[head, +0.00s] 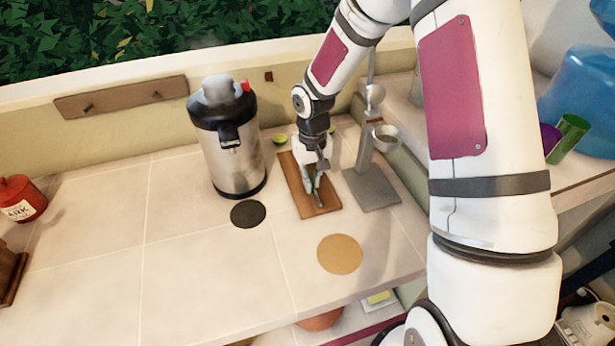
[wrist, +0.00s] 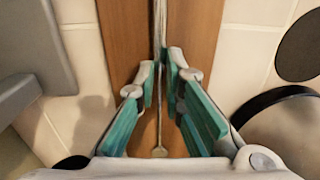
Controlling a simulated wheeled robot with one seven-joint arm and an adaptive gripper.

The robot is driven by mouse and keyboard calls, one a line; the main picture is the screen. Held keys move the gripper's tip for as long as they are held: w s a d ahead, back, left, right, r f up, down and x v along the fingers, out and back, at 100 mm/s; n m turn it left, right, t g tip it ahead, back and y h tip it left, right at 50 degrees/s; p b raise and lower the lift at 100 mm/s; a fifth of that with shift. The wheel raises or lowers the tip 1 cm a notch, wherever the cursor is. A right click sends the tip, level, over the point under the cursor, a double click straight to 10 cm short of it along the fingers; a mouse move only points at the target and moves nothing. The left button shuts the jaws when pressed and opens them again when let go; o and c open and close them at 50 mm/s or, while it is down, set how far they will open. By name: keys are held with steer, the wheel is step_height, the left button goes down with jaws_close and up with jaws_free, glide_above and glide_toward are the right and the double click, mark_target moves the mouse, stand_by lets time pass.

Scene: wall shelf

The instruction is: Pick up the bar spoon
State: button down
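The bar spoon (wrist: 159,130) is a thin metal rod with a small bowl at its lower end in the wrist view. It lies lengthwise over the brown wooden board (head: 327,201). My gripper (head: 315,189) is low over the board in the head view. In the wrist view its two teal-padded fingers (wrist: 163,62) stand on either side of the spoon's shaft, partly closed, with a narrow gap between the tips. The spoon passes through this gap; I see no clear grip on it. In the head view my gripper hides most of the spoon.
A steel airpot (head: 233,160) stands left of the board, and a metal press stand (head: 373,189) stands close on its right. A dark round coaster (head: 248,214) and a tan round mat (head: 340,254) lie in front. The counter's left part is largely clear.

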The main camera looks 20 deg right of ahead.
steer(key=shift+r, duration=0.15)
steer(key=shift+r, duration=0.55)
step_height(320, 180, up, 2)
steer(key=shift+w+r+b, duration=0.1)
steer(key=shift+b, duration=0.25)
steer(key=s+d, duration=0.1)
steer(key=s, duration=0.4)
steer(key=s+d+r, duration=0.1)
steer(key=s+d, duration=0.1)
steer(key=s, duration=0.3)
steer(key=s+d, duration=0.1)
steer(key=s, duration=0.4)
steer(key=shift+s+d+r, duration=0.15)
steer(key=shift+s+r, duration=0.05)
steer(key=shift+s, duration=0.1)
steer(key=w+a, duration=0.1)
steer(key=w, duration=0.5)
steer(key=w+a+f, duration=0.1)
steer(key=w+a, duration=0.1)
steer(key=w, duration=0.4)
steer(key=w+a, duration=0.1)
steer(key=w, duration=0.5)
steer(key=shift+w+a+f, duration=0.15)
steer(key=shift+f, duration=0.15)
